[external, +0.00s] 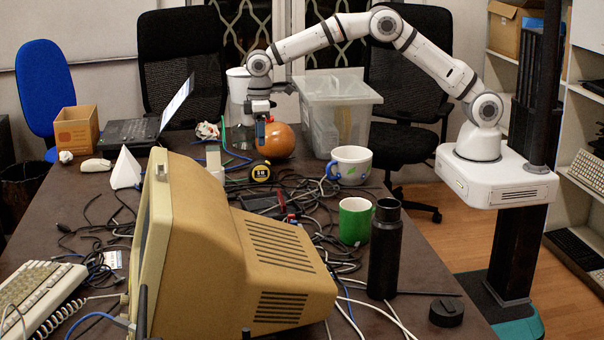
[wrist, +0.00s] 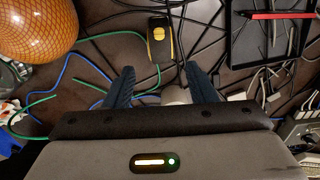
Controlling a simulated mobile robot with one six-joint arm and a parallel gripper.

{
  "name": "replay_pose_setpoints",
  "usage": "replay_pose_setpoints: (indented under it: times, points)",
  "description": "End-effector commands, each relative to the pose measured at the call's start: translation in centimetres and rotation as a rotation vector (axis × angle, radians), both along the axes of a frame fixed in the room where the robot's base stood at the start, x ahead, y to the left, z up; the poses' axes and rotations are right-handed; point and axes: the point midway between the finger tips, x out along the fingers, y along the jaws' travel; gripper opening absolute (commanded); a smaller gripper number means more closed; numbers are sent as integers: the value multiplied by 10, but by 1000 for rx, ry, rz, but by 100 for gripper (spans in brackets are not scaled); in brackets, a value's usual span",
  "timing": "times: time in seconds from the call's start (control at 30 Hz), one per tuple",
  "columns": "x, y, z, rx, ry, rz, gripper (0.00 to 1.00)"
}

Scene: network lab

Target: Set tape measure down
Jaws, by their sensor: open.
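The tape measure (external: 260,172), black and yellow, sits on the cluttered dark table among cables, behind the beige monitor. It also shows at the top middle of the wrist view (wrist: 160,40), beyond my fingertips and not between them. My gripper (external: 261,136) points down above the table, close over the tape measure in the external view. In the wrist view its two dark blue fingers (wrist: 162,82) are spread apart, with no object held. A pale round thing shows below, partly hidden by the gripper body.
An orange netted ball (external: 277,140) stands close by my gripper. A clear plastic bin (external: 338,112) is behind it. A white-blue mug (external: 349,164), green mug (external: 355,220) and black bottle (external: 384,250) stand to the right. A black tray (wrist: 240,45) and many cables lie around.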

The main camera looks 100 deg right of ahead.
Motion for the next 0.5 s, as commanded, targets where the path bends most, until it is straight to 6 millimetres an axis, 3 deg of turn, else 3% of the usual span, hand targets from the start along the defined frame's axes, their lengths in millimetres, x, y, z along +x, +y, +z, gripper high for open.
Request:
replay_pose_setpoints:
  times: [0.17,0.27,0.37,0.5]
  points:
    - [-3,1,17,0,-2,0,51]
    - [-15,6,36,-2,-13,1,51]
    - [-39,14,64,-4,-32,2,51]
    - [-90,29,104,-6,-60,2,51]
